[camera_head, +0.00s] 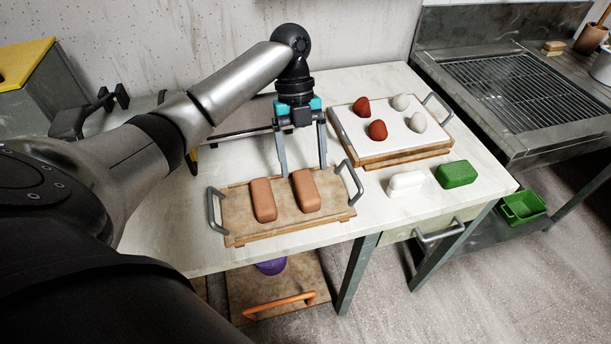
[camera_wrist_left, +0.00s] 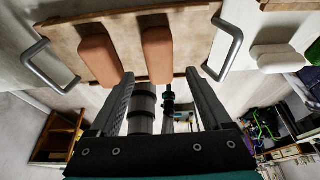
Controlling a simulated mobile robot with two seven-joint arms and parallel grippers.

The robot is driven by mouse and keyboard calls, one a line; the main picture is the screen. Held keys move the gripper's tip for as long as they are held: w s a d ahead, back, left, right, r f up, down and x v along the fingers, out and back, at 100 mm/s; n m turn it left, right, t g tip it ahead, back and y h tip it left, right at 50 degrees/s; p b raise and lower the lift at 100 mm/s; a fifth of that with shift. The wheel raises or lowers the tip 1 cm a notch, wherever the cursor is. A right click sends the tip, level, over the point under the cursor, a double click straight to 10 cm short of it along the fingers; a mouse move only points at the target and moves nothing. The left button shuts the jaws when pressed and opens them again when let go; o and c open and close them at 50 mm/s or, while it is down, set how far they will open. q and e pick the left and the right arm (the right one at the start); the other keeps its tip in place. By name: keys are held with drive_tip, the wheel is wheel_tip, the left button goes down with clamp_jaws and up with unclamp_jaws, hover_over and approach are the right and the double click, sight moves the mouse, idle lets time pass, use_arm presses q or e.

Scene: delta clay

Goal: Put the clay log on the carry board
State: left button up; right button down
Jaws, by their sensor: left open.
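Two terracotta clay logs lie side by side on a wooden carry board with grey handles (camera_head: 240,229) at the table's front. They are the left log (camera_head: 263,200) and the right log (camera_head: 306,191). My left gripper (camera_head: 303,172) is open and empty, pointing down at the board's back edge. Its fingertips are close to the right log's far end. In the left wrist view, the right log (camera_wrist_left: 157,54) shows between the open fingers (camera_wrist_left: 160,76), and the left log (camera_wrist_left: 98,55) lies to the left. Contact cannot be told. My right gripper is not in view.
A white-topped tray (camera_head: 375,140) with red and pale lumps stands at the back right. A white block (camera_head: 406,183) and a green block (camera_head: 457,174) sit on the table's right front. The board's handles (camera_head: 350,180) stand up at both ends. Table left of the board is clear.

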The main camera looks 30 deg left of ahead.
use_arm(q)
drive_tip(key=p+v, duration=0.1)
drive_tip(key=v, duration=0.4)
drive_tip(key=shift+w+a+r, duration=0.1)
drive_tip(key=shift+r, duration=0.35)
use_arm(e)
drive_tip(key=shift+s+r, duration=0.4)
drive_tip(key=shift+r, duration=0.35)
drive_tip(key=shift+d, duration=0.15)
